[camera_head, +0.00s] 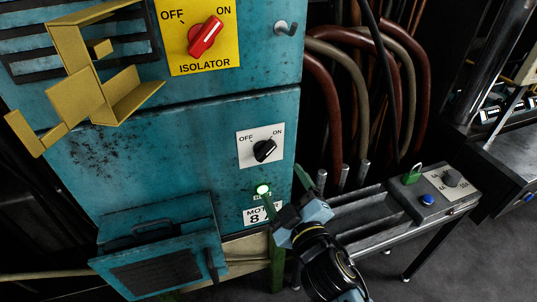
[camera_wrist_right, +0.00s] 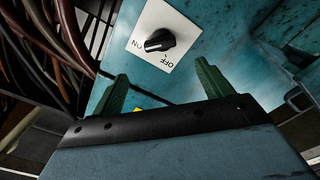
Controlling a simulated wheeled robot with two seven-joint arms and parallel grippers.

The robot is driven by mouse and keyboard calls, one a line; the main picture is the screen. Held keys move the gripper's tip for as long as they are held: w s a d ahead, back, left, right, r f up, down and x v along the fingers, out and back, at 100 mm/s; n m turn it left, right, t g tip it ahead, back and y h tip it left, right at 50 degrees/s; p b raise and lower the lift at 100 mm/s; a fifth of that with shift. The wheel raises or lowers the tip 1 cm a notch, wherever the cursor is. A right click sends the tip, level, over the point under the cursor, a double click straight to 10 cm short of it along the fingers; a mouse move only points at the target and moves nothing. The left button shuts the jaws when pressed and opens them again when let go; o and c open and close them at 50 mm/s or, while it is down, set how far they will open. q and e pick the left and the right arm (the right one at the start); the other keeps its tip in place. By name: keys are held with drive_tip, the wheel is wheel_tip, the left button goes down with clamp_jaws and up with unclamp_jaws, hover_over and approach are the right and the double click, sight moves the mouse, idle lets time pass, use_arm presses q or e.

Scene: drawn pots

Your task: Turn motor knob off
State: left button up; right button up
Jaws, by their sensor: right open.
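The black motor knob (camera_head: 264,150) sits on a white plate (camera_head: 245,158) marked OFF at left and ON at right, on the blue cabinet. Its pointer leans up and right, toward ON. In the right wrist view the knob (camera_wrist_right: 160,41) shows upside down on its plate, with its pointer end toward ON. My right gripper (camera_head: 292,188) is below the knob, apart from it, with its green fingers spread and nothing between them. In the right wrist view its fingertips (camera_wrist_right: 163,73) are on either side, short of the plate. My left gripper is not in view.
Above is a red isolator knob (camera_head: 205,36) on a yellow plate. A yellow metal bracket (camera_head: 85,90) juts out at left. Thick hoses (camera_head: 375,90) hang at right.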

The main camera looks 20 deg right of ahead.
sight(267, 154)
drive_tip(key=w, duration=0.5)
drive_tip(key=w+p, duration=0.1)
drive_tip(key=w, duration=0.4)
drive_tip(key=shift+w+a, duration=0.2)
drive_tip(key=shift+w, duration=0.15)
drive_tip(key=shift+c, duration=0.5)
drive_tip(key=c, duration=0.9)
